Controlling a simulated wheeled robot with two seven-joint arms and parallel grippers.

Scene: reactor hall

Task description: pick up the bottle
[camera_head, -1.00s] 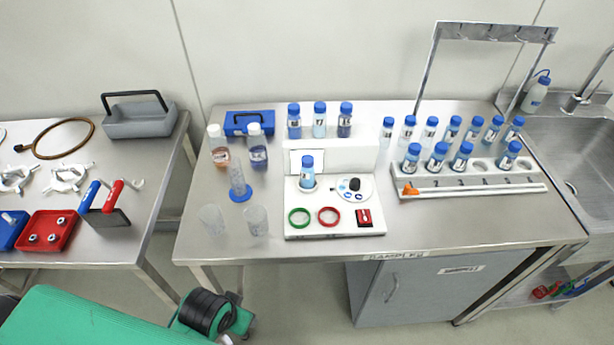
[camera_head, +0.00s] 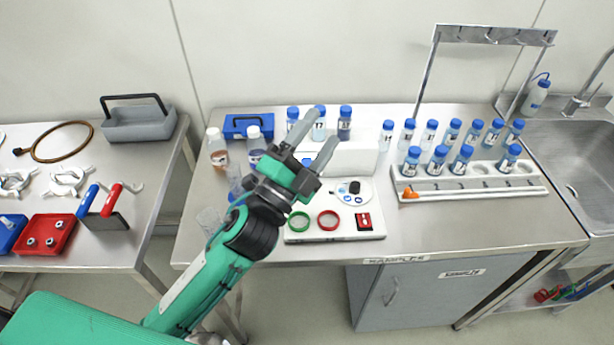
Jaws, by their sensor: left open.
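My left gripper (camera_head: 321,132) is open and empty. Its two fingers reach up and to the right over the white stand (camera_head: 340,228). A small blue-capped bottle on the stand is almost wholly hidden behind the gripper; a bit of blue cap (camera_head: 308,162) shows between the fingers. I cannot tell whether the fingers touch any bottle. My right gripper is not in view.
A white rack (camera_head: 470,180) with several blue-capped bottles stands at the right, more behind it. Two white-capped bottles, one orange-brown (camera_head: 217,150), stand at the left. A beaker and cylinder are partly behind my arm. Green (camera_head: 299,222) and red (camera_head: 328,220) rings lie on the stand.

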